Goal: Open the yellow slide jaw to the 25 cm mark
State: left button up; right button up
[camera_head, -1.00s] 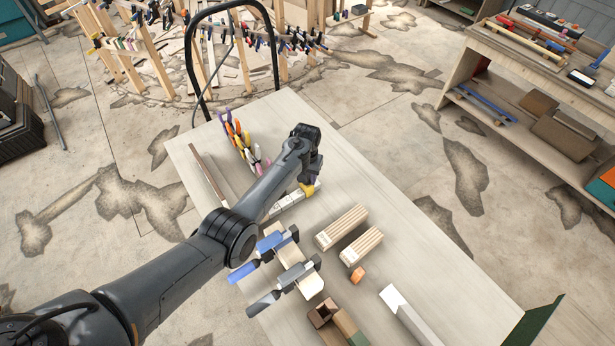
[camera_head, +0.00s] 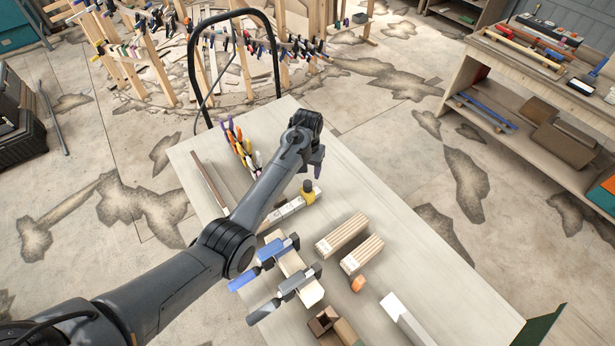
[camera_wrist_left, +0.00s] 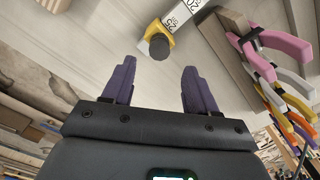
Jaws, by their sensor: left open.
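The yellow slide jaw (camera_head: 309,196) with its dark round knob sits on a pale marked bar (camera_head: 284,212) on the table. In the left wrist view the yellow jaw (camera_wrist_left: 157,36) lies beside the printed 25 on the white scale (camera_wrist_left: 182,14), with 20 further along; its exact reading edge is unclear. My left gripper (camera_head: 318,163) is above and beyond the jaw in the head view, apart from it. In the left wrist view its two purple fingers (camera_wrist_left: 160,85) are spread with nothing between them. My right gripper is not in view.
Pliers-like clamps with coloured handles (camera_head: 240,145) stand on the table's far left. Two slatted wood blocks (camera_head: 342,233), blue and grey clamps on a curved wooden piece (camera_head: 290,268) and an orange piece (camera_head: 358,284) lie nearer. The table's right side (camera_head: 400,230) is clear.

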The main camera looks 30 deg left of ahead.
pick_arm(q)
jog(key=shift+r, duration=1.35)
jog(key=shift+s+f, duration=0.1)
